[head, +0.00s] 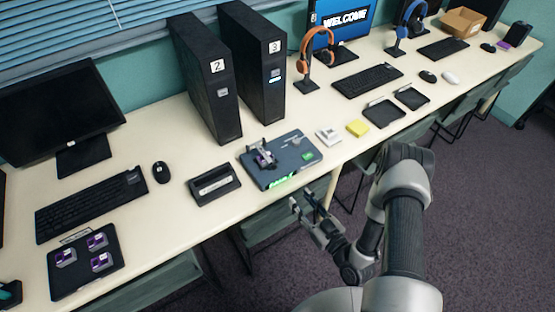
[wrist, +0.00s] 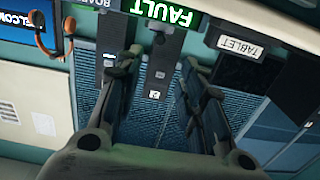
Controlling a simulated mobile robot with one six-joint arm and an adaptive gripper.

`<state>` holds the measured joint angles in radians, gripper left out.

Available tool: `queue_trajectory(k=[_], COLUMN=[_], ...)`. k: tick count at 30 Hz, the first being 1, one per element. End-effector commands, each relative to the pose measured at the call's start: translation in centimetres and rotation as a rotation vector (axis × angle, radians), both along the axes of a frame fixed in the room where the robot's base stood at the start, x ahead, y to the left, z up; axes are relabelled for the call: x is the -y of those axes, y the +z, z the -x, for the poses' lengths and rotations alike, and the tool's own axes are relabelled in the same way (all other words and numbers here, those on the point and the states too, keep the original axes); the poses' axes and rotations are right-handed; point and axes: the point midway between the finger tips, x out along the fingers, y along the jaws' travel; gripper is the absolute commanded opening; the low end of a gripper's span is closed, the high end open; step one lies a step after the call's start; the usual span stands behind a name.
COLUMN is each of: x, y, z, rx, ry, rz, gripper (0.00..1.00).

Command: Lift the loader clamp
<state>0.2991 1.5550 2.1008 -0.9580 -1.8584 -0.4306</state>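The loader clamp (head: 264,155) appears as a grey metal piece standing on the left part of a blue-grey loader station (head: 310,158), with a purple item at it. The station has a green lit strip on its front edge. My gripper (head: 302,203) is off the table's front edge, in front of and below the station, apart from the clamp. Its two fingers also show in the wrist view (wrist: 158,72), spread apart with nothing between them.
Black towers 2 (head: 208,80) and 3 (head: 256,65) stand behind the station. A black tray (head: 214,185) lies left of it; a white block (head: 328,136) and yellow pad (head: 357,127) lie right. A tray with purple items (head: 86,285) is at lower left.

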Motion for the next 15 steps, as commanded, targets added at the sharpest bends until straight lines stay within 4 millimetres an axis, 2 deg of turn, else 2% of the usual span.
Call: queue_trajectory(k=[2,5,10,15], x=[-0.1,-0.4,-2.0,-4.1], y=[-0.2,-0.2,-0.2,-0.3], z=[0.5,0.2,-1.9,-5.1], rx=[0.007,0.014,0.018,0.018], ry=[-0.006,-0.007,-0.002,-0.002], rz=[-0.023,-0.028,-0.027,-0.025], gripper=[0.36,0.36,0.36,0.36])
